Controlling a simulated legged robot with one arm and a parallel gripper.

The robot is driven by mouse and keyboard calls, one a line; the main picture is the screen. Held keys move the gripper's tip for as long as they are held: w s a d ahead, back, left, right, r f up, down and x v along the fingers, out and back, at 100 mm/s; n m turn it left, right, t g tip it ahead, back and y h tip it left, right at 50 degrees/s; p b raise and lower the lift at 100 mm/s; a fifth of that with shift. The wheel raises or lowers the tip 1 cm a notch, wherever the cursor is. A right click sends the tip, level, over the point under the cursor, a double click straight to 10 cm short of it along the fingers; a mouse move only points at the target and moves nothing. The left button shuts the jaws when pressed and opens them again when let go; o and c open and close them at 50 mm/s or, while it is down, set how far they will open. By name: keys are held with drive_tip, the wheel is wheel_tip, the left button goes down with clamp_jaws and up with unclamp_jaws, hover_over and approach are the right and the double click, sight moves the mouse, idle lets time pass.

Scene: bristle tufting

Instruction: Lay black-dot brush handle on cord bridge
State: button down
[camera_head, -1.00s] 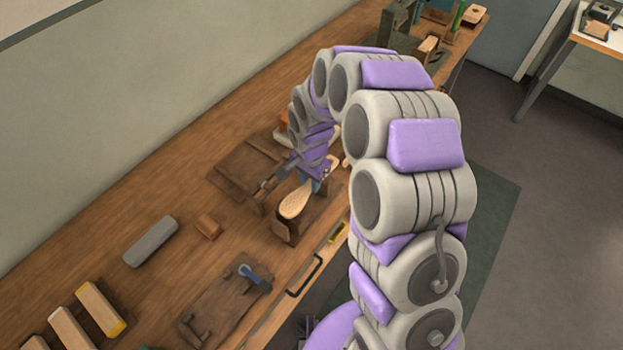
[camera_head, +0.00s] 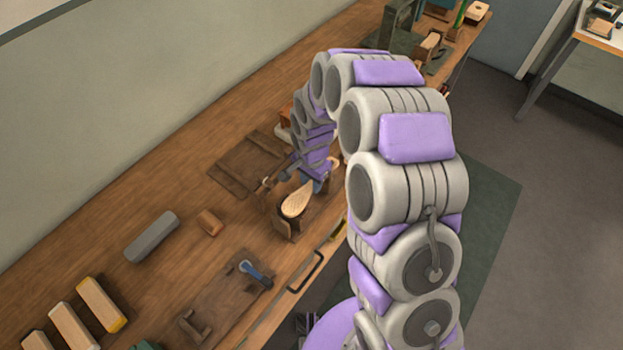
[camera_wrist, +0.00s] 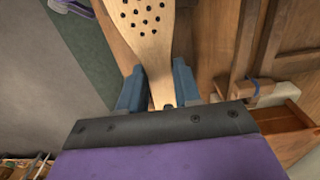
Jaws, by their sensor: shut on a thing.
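The brush handle (camera_head: 297,201) is pale wood with a broad head. Its head shows several dark holes in the wrist view (camera_wrist: 145,22), and its narrow neck runs down between the jaws. My gripper (camera_wrist: 158,88) has blue fingers, one on each side of the neck, and is shut on it. In the head view my gripper (camera_head: 312,182) is partly hidden by my arm. The head of the handle lies over a small brown wooden stand (camera_head: 288,226) at the bench's front edge; I cannot tell whether it touches. Whether this stand is the cord bridge is unclear.
A dark wooden board (camera_head: 245,165) lies behind the handle. A grey block (camera_head: 152,237), a small brown block (camera_head: 210,222) and a board with a blue-handled tool (camera_head: 250,270) lie to the left. Pale blocks (camera_head: 102,304) sit at the lower left. Bare bench lies between them.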

drive_tip(key=shift+d, duration=0.1)
idle(0.3)
drive_tip(key=c, duration=0.7)
unclamp_jaws()
drive_tip(key=shift+o, duration=0.4)
drive_tip(key=o, duration=0.3)
drive_tip(key=shift+r+p, duration=1.4)
drive_tip(key=shift+r, duration=2.55)
